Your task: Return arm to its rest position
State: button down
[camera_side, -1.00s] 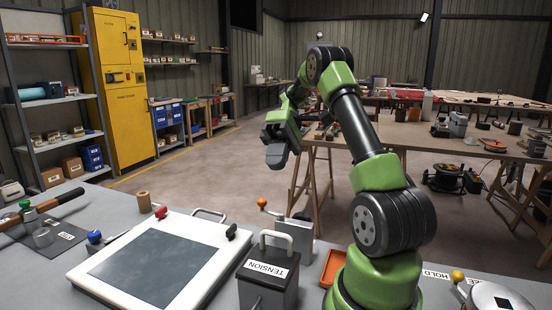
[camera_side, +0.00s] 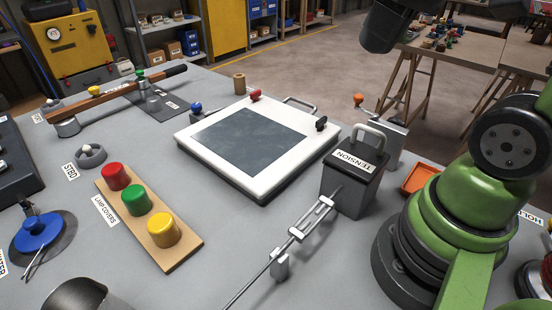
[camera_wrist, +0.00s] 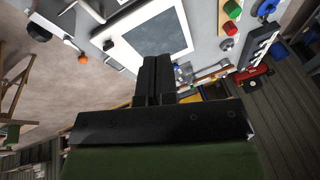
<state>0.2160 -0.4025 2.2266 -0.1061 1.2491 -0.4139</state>
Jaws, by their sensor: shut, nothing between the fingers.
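My gripper (camera_wrist: 156,62) shows from behind in the wrist view, its two dark fingers together with nothing between them. Past its fingertips lies the white-framed board with a dark grey panel (camera_wrist: 158,32), well apart from the fingers. In the side view my gripper (camera_side: 382,32) is a dark shape at the top edge, raised beyond the bench and cut off by the frame. Most of my upper arm is out of that view; my green base stands at the right. I see nothing held.
On the grey bench are the white-framed board (camera_side: 299,171), a dark box marked TENSION (camera_side: 352,187), a wooden strip with red, green and yellow lamp covers (camera_side: 136,204), a metal rod linkage (camera_side: 312,219) and an orange tray (camera_side: 419,178). A wooden trestle table (camera_side: 464,55) stands behind.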

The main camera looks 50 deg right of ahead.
jog(key=shift+s+a+f+m+t, duration=0.1)
jog(key=shift+s+a+m+t, duration=0.2)
jog(key=shift+s+a+t, duration=0.55)
jog(key=shift+s+a+m+t, duration=0.3)
jog(key=shift+s+a+t, duration=0.25)
jog(key=shift+t, duration=0.5)
